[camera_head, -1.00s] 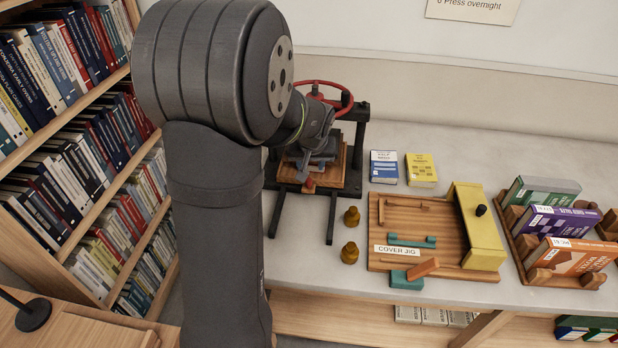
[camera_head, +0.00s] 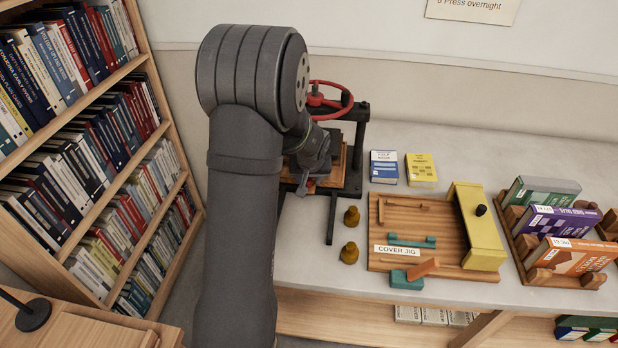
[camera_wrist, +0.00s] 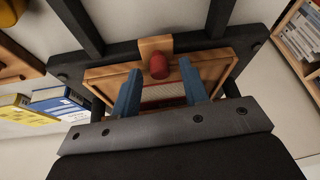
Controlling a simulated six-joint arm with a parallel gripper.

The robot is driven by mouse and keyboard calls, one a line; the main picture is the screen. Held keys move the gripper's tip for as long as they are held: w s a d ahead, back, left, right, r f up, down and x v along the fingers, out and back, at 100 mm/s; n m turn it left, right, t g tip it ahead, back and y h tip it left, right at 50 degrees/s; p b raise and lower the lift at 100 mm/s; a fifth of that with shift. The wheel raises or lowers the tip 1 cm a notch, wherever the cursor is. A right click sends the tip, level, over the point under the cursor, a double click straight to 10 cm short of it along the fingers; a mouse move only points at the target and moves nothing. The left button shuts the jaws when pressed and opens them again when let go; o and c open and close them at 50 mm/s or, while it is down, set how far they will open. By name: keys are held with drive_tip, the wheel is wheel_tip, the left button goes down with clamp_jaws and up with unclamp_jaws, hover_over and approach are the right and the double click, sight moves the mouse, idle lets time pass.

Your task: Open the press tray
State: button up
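The press tray (camera_wrist: 98,80) is a shallow wooden tray with a small wooden front block and a red knob (camera_wrist: 158,67). It sits in the dark-framed press (camera_head: 361,115), which has a red handwheel (camera_head: 337,106). In the head view my arm hides much of the tray. Two dark rails (camera_head: 331,217) stick out from the press along the counter. My gripper (camera_wrist: 160,64) is open at the tray's front, its two blue fingers apart on either side of the knob. A gap shows between each finger and the knob. The depth between fingertips and knob is unclear.
Two brass-coloured knobs (camera_head: 350,252) stand on the counter right of the rails. Beyond them are the cover jig (camera_head: 440,225), a blue book (camera_head: 384,167), a yellow book (camera_head: 421,170) and a rack of books (camera_head: 560,220). A full bookshelf (camera_head: 90,150) stands left.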

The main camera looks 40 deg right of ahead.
clamp_jaws()
drive_tip(key=s+a, duration=1.3)
drive_tip(key=shift+o, duration=0.4)
unclamp_jaws()
drive_tip(key=v, duration=1.7)
drive_tip(key=shift+r, duration=0.25)
drive_tip(key=x, duration=1.6)
drive_tip(key=shift+f, duration=0.3)
